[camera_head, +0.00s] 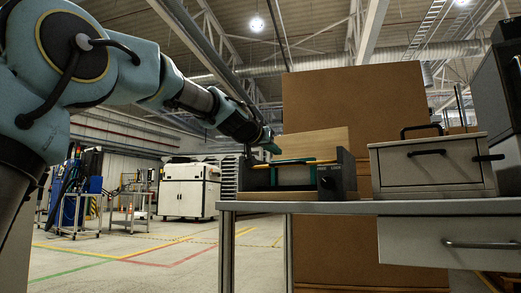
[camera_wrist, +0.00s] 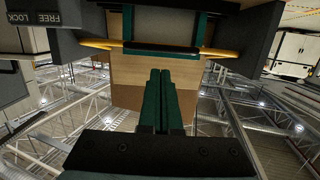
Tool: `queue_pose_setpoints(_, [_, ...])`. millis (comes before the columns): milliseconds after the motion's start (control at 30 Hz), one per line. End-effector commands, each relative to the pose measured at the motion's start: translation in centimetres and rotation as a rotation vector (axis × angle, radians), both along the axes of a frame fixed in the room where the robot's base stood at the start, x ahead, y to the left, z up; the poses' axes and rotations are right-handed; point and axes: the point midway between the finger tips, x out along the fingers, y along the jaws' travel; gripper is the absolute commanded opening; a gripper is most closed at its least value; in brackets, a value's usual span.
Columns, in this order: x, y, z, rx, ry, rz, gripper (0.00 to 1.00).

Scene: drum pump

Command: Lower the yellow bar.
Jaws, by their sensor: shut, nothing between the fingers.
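The yellow bar (camera_head: 300,163) runs across between the dark side walls of the drum-pump fixture (camera_head: 345,176) on the table. My gripper (camera_head: 268,143) is above the left part of the fixture in the head view. In the wrist view my gripper (camera_wrist: 161,74) has its green fingers together and empty, pointing toward the sleeve. A small gap shows between the fingertips and the sleeve; contact cannot be judged firmly.
A wooden board (camera_head: 315,143) stands behind the bar. A panel marked FREE and LOCK (camera_wrist: 32,18) is beside it. A grey case with a black handle (camera_head: 430,163) stands to the right on the table (camera_head: 300,206).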

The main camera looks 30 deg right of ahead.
Motion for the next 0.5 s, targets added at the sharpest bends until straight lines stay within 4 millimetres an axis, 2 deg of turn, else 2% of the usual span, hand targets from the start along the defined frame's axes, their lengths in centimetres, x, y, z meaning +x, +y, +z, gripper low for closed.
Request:
queue_pose_setpoints(33, [-0.2, 0.7, -0.9, 0.001, 0.000, 0.004, 0.00])
queue_pose_setpoints(267, [-2.0, 3.9, -2.4, 0.001, -0.003, 0.006, 0.00])
queue_pose_setpoints(500, [-3.5, 6.4, -3.1, 0.003, -0.001, 0.003, 0.00])
